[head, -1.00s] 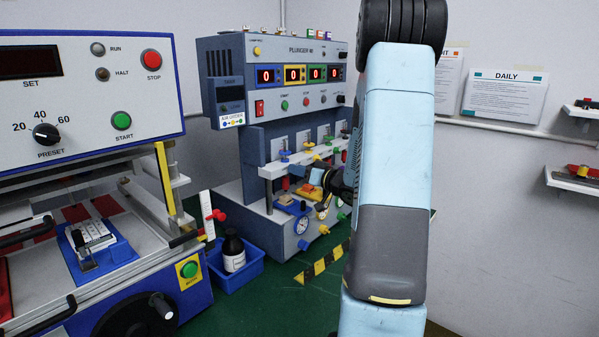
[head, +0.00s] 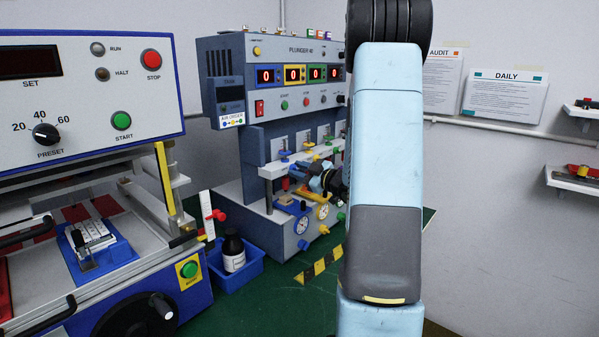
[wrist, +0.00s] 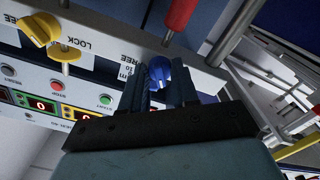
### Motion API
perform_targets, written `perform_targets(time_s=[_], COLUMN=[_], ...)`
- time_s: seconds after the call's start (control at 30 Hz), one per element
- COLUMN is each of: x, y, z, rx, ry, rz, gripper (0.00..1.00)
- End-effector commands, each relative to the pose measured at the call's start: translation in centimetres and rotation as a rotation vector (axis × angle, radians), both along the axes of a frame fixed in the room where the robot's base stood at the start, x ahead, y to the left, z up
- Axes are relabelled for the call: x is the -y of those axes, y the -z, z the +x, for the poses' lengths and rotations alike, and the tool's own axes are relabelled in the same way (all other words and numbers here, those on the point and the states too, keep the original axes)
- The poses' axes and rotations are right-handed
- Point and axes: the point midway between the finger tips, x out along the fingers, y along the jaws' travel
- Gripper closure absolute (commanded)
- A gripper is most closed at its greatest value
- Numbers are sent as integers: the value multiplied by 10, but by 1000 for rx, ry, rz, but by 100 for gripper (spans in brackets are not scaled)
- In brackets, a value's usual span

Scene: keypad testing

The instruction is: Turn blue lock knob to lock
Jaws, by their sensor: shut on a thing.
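The blue lock knob (wrist: 160,66) is on the white panel strip in the wrist view. It sits between the two dark fingers of my gripper (wrist: 161,80), which is shut on it. Printing on the strip by the knob is partly covered by the fingers. In the head view my gripper (head: 299,175) reaches in from the right to the front of the plunger machine (head: 225,55). The knob in its grip is too small and covered to make out there.
A yellow knob (wrist: 40,28) is beside LOCK and FREE lettering. A red cylinder (wrist: 181,14) is close above the fingers. Gauges (head: 302,225) are below my gripper.

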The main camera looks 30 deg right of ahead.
Motion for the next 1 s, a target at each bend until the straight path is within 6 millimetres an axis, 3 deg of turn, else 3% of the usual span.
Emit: perform_targets(time_s=[0.4, 0.97, 1.0], x=[0, -1, -1], y=[4, 4, 4], z=[-1, -2, -2], rx=[57, 65, 65], ry=[0, -2, -2], rz=[-177, -202, -202], gripper=[100, 100, 68])
